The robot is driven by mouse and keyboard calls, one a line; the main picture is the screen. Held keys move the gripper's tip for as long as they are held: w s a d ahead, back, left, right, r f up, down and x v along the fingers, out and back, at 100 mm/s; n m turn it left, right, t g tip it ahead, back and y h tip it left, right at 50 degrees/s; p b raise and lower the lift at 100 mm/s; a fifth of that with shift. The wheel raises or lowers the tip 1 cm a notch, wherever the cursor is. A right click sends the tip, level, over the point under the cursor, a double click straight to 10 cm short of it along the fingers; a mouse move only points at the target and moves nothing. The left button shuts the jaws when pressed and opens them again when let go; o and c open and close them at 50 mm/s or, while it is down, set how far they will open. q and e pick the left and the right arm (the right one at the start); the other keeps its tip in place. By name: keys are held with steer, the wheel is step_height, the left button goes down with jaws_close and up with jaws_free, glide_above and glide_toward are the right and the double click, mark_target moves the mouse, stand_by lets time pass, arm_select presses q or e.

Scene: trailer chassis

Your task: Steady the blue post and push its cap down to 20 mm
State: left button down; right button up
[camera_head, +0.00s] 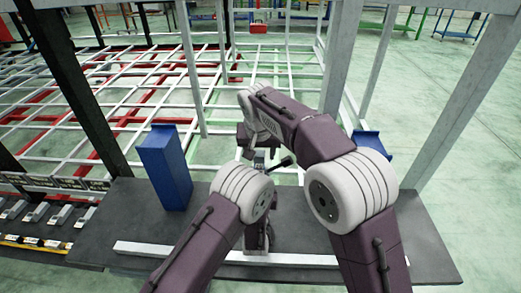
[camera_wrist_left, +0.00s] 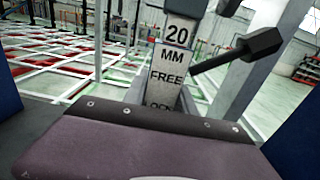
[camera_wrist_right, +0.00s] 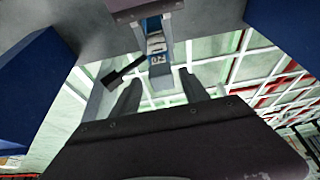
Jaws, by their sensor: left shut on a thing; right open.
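The post (camera_wrist_left: 166,75) stands upright in the left wrist view, its face marked 20, MM and FREE, with a lower word partly covered. A black-knobbed lever (camera_wrist_left: 250,45) sticks out to its right. In the right wrist view a blue part of the post (camera_wrist_right: 153,25) shows between the fingers of my left gripper (camera_wrist_right: 152,32), which is shut on it. My right gripper (camera_wrist_right: 160,90) is open and empty, its fingers pointing toward the post and apart from it. In the head view my right gripper (camera_head: 250,150) hangs above the lever (camera_head: 282,163). I cannot make out the cap clearly.
A tall blue box (camera_head: 165,168) stands on the dark table (camera_head: 115,225) left of my arms. Another blue piece (camera_head: 371,143) is at the right, partly behind my right arm. A pale bar (camera_head: 290,260) lies along the front. The grid-like chassis frame (camera_head: 90,85) lies beyond.

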steer(key=v, duration=1.2)
